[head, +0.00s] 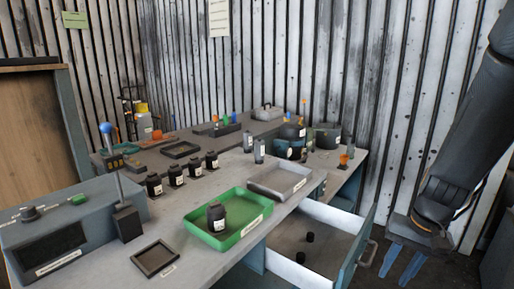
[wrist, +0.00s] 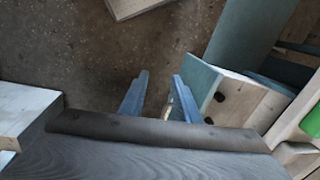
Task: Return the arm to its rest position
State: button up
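My gripper (head: 402,263) hangs at the right of the head view, below my dark arm, with its two blue fingers pointing down and apart. It is in front of the right side of the bench, to the right of the open drawer, touching nothing that I can see.
An open drawer (head: 345,228) with two small black pieces juts out near my gripper. On the bench (head: 184,263), a green tray (head: 252,212) holds a black bottle (head: 216,216). A grey tray (head: 279,180) and several black bottles stand behind. The floor (wrist: 90,65) below my gripper looks clear.

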jog(key=s+a+r+n, duration=0.1)
jog(key=s+a+n, duration=0.1)
jog(key=a, duration=0.5)
jog(key=s+a+r+n+h, duration=0.1)
jog(key=s+a+r+n, duration=0.1)
jog(key=a, duration=0.6)
jog(key=shift+s+r+n+g+h, duration=0.2)
jog(key=shift+s+n+g+h, duration=0.1)
jog(key=shift+s+n, duration=0.55)
jog(key=shift+a, duration=0.1)
